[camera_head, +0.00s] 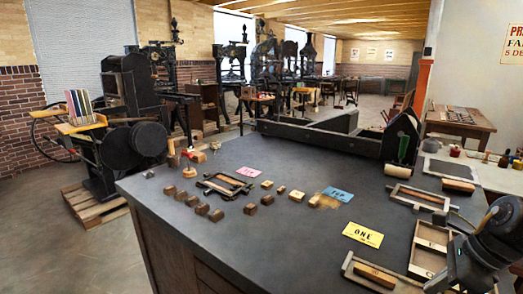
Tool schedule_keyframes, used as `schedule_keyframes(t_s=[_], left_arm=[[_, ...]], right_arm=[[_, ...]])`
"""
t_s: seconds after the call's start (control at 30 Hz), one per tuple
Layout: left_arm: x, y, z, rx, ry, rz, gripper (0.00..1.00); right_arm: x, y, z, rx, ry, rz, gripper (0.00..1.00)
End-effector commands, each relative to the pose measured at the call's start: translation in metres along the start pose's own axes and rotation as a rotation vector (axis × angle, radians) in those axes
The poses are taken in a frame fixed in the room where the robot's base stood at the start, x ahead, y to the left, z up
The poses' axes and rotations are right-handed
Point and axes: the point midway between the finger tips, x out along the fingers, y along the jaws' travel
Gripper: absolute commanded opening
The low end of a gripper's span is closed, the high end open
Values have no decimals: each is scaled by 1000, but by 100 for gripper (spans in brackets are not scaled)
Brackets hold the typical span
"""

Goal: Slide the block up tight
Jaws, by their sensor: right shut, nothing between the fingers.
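A wooden block (375,275) lies in a shallow metal-edged holder (347,264) at the lower right of the dark table. Whether it touches the holder's end is too small to tell. My right gripper (440,283) is low at the lower right, just right of the holder. It is shut and empty, and its tips are dark and partly cut off by the frame edge. My left gripper is out of view.
A wooden tray (432,236) stands right behind the holder. Yellow (363,234), blue (337,194) and pink (249,171) cards lie on the table. Several small blocks and a frame (225,185) sit at left. The table's middle front is clear.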

Motion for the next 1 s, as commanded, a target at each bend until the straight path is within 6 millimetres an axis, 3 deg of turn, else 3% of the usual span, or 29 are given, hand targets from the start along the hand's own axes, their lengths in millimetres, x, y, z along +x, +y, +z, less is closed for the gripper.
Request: schedule_keyframes(t_s=[1.0], left_arm=[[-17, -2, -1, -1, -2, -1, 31]], right_arm=[[-26, 0, -59, 5, 3, 0, 0]])
